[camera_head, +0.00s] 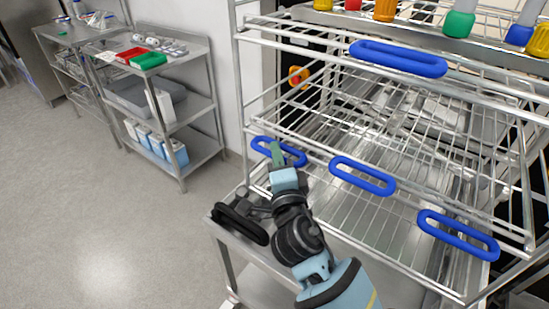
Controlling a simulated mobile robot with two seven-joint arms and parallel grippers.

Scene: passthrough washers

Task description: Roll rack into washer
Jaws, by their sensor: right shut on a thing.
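A tall metal wire rack (440,174) fills the right half of the head view, with several blue loop handles on its near side. My right gripper (277,153) is shut on the lower left blue handle (295,157), its green fingertips at the loop. My right arm rises from the bottom middle and covers part of the rack's lower left corner. A steel trolley (228,238) with a black handle (240,223) is below the rack. The washer cannot be made out clearly; a dark panel with an orange knob (297,77) shows behind the rack. My left gripper is not in view.
A steel shelf unit (196,111) with red and green trays and boxes stands at left by the white wall. The grey floor (90,220) at lower left is clear.

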